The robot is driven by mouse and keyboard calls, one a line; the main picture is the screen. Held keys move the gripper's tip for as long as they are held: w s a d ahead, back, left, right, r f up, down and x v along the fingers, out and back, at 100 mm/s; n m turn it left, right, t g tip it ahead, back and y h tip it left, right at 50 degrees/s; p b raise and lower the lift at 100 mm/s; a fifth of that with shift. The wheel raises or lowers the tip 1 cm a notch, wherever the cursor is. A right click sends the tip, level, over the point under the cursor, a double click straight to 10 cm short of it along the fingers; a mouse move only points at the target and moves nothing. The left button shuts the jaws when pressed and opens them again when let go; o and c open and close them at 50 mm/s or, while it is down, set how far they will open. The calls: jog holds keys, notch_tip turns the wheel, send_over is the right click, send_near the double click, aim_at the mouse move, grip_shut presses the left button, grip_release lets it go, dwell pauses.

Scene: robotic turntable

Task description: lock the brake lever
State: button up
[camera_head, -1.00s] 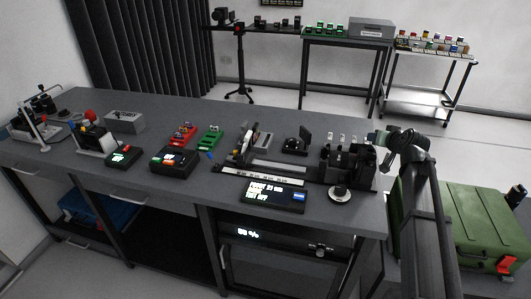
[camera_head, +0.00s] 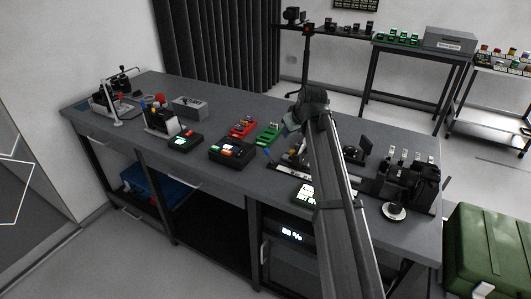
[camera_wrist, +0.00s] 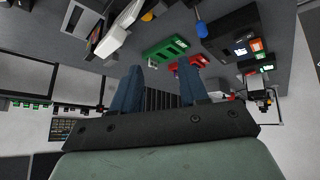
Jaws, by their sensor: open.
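My gripper (camera_wrist: 160,76) is open, with two blue fingers apart and nothing between them. In the head view my gripper (camera_head: 290,128) is above the middle of the bench, just behind a small blue-tipped lever (camera_head: 268,154). A blue knob on a thin stem also shows in the wrist view (camera_wrist: 202,29), beyond the fingers and right of them, apart from them. I cannot tell for sure that this is the brake lever, or whether it is locked. My arm hides part of the slide apparatus right of the lever.
The bench (camera_head: 215,187) carries a red block (camera_head: 243,127), a green block (camera_head: 269,132), a black button box (camera_head: 231,152), a grey box (camera_head: 189,107) and a dark rail device (camera_head: 408,180) at the right. A green case (camera_head: 492,245) stands beyond the right end.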

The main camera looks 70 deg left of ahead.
jog(key=s+a+f+n+h, duration=0.1)
jog(key=s+a+n+h, duration=0.1)
jog(key=s, duration=0.6)
jog(key=x, duration=1.3)
jog(key=shift+w+f, duration=0.25)
grip_shut()
